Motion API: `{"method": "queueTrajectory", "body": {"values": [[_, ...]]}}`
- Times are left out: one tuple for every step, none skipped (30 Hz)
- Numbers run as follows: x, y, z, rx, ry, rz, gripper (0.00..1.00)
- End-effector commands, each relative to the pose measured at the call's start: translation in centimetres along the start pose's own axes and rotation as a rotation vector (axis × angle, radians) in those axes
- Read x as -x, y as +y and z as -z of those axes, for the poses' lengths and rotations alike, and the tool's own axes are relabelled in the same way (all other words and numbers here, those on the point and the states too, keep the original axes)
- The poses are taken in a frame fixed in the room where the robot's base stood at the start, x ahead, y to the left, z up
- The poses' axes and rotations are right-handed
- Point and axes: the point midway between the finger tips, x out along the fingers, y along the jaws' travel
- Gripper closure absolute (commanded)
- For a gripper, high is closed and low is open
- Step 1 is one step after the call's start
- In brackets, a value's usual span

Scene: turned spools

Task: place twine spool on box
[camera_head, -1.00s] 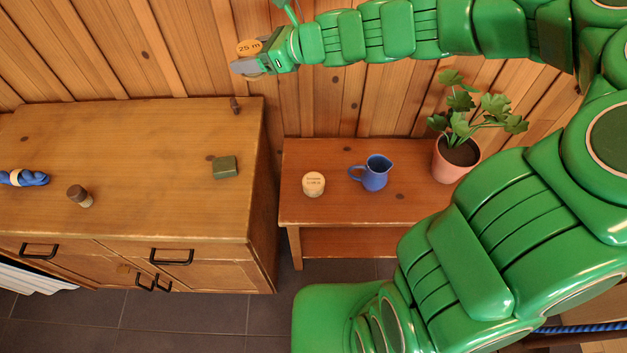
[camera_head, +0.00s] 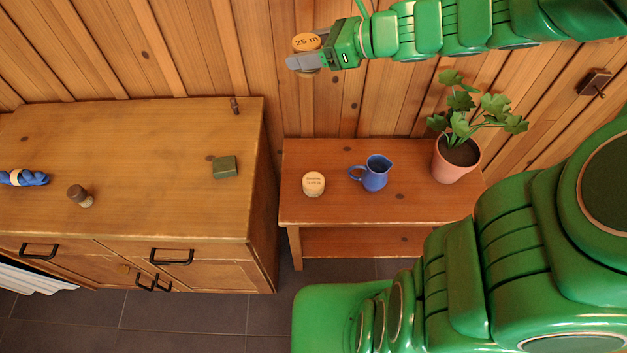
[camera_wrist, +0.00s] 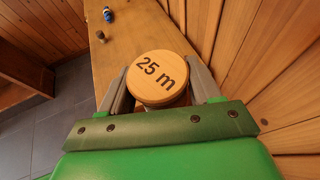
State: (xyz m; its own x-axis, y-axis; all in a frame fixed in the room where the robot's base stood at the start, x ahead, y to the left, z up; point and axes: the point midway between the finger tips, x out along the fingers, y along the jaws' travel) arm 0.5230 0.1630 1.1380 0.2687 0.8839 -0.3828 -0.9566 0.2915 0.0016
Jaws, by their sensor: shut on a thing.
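A round wooden spool marked "25 m" (camera_head: 307,42) is between the fingers of my gripper (camera_head: 306,61), which is shut on it. It is held up in front of the plank wall, above and behind the gap between cabinet and side table. In the wrist view the spool (camera_wrist: 157,76) shows its flat top, with a finger on each side; its underside and any twine are hidden. A small dark green block (camera_head: 225,167), perhaps the box, lies on the right part of the cabinet top, apart from my gripper.
The wooden cabinet (camera_head: 130,130) also carries a dark-capped stopper (camera_head: 79,196) and a blue twine bundle (camera_head: 22,177). The side table (camera_head: 345,210) holds a pale labelled round piece (camera_head: 313,184), a blue jug (camera_head: 375,173) and a potted plant (camera_head: 457,157). Much of the cabinet top is clear.

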Motion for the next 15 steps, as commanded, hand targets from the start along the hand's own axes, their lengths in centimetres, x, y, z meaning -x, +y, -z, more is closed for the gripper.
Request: {"method": "queueTrajectory", "body": {"values": [[0.4, -0.1, 0.0, 0.0, 0.002, 0.004, 0.69], [0.5, -0.1, 0.0, -0.001, 0.002, 0.005, 0.69], [0.7, -0.1, 0.0, -0.001, 0.002, 0.005, 0.69], [0.9, -0.1, 0.0, -0.002, 0.001, 0.006, 0.69], [1.1, -0.1, 0.0, -0.002, 0.001, 0.007, 0.69], [1.2, -0.1, 0.0, -0.003, 0.0, 0.007, 0.69], [1.4, -0.1, -0.1, -0.003, 0.0, 0.008, 0.69], [1.5, -0.1, -0.1, -0.004, 0.0, 0.008, 0.69], [1.3, -0.1, 0.3, -0.007, -0.001, 0.006, 0.69], [1.1, -0.1, 0.6, -0.007, -0.002, 0.005, 0.69], [1.0, -0.1, 0.9, -0.007, -0.002, 0.006, 0.69], [0.9, -0.1, 1.2, -0.007, -0.001, 0.006, 0.69], [0.8, -0.1, 1.5, -0.008, -0.001, 0.007, 0.69], [0.7, -0.1, 1.7, -0.007, -0.001, 0.007, 0.69], [0.5, -0.1, 2.1, -0.007, -0.001, 0.007, 0.69]]}}
